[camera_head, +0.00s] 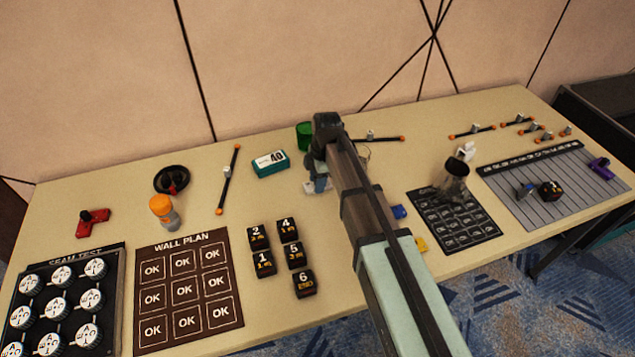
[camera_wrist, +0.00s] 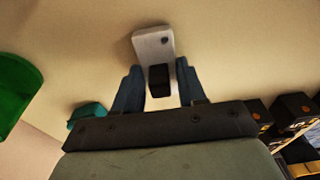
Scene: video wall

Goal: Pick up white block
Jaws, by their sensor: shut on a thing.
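A white block (camera_wrist: 153,44) with a dark spot near one end shows at the top middle of the wrist view. A black piece covers part of it between my fingers. My gripper (camera_wrist: 158,80) has its two blue fingers on either side and is shut on it. In the head view, the white block (camera_head: 309,187) shows as a small pale patch beside my gripper (camera_head: 319,184), low at the table, mostly hidden by my arm. I cannot tell whether it still touches the table.
A teal box marked 40 (camera_head: 271,163) and a green cup (camera_head: 304,136) stand close by, left and behind. Numbered black blocks (camera_head: 294,255) sit in front. A clear dark jar (camera_head: 453,181) and another white object (camera_head: 465,151) stand right. Bare table (camera_head: 110,190) lies at left.

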